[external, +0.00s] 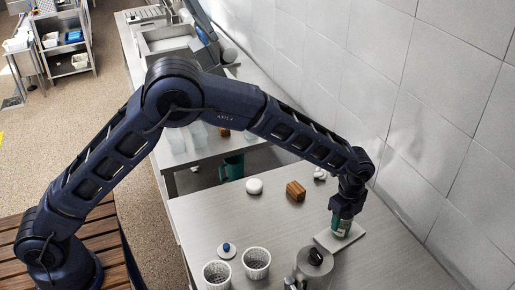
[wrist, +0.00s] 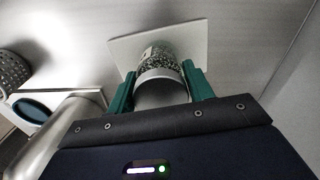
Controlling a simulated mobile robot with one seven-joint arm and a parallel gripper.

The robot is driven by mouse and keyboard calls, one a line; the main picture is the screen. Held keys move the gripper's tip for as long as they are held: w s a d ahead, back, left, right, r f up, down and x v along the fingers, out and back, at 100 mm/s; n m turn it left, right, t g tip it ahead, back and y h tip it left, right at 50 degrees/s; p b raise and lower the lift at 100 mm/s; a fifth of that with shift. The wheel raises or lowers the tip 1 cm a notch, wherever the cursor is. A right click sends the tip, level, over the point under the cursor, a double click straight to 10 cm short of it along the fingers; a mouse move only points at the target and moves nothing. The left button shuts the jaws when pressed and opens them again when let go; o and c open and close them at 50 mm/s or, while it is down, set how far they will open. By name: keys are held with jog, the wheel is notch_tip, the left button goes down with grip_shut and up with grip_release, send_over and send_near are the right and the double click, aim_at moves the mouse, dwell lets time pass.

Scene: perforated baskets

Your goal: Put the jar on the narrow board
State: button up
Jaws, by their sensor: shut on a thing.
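The jar (wrist: 160,62) has a speckled, dark-and-light body and a smooth grey end facing the wrist camera. My gripper (wrist: 158,74) is shut on it, with one green finger on each side. A pale, flat rectangular board (wrist: 190,33) lies right behind the jar in the wrist view. In the external view my gripper (external: 342,224) points down over this board (external: 328,240) near the right side of the steel table. The jar is mostly hidden by the fingers there. I cannot tell whether its base touches the board.
A metal pot (external: 315,262) stands close to the board's near left. Two white perforated baskets (external: 217,275) (external: 257,263) and a blue-knobbed disc (external: 226,250) are farther left. A wooden block (external: 296,191) and a white round object (external: 254,186) lie behind. A tiled wall (external: 440,150) runs along the right.

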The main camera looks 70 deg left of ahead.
jog(key=o, duration=1.1)
notch_tip(320, 180, up, 12)
jog(key=s+a+r+n+t, duration=0.1)
jog(key=s+a+r+n, duration=0.4)
jog(key=s+r, duration=0.8)
jog(key=s+a+r+n, duration=0.1)
jog(key=s+a+r, duration=0.1)
jog(key=s, duration=0.3)
jog(key=s+a+r+n+t, duration=0.1)
jog(key=s+a+r, duration=0.15)
jog(key=s, duration=0.25)
jog(key=s+a+r+n, duration=0.1)
jog(key=s+a+r, duration=0.1)
jog(key=s+r, duration=0.15)
jog(key=s+a+f+n+t, duration=0.1)
jog(key=s+n, duration=0.1)
jog(key=s, duration=0.8)
jog(key=s+a+f+n, duration=0.2)
jog(key=s+n, duration=0.1)
jog(key=s, duration=0.7)
jog(key=s+a+f+n+t, duration=0.1)
jog(key=s+a+f+n, duration=0.1)
jog(key=s, duration=0.8)
jog(key=shift+s+a+f+n+t, duration=0.1)
jog(key=shift+s+n+t, duration=0.2)
jog(key=shift+n, duration=0.1)
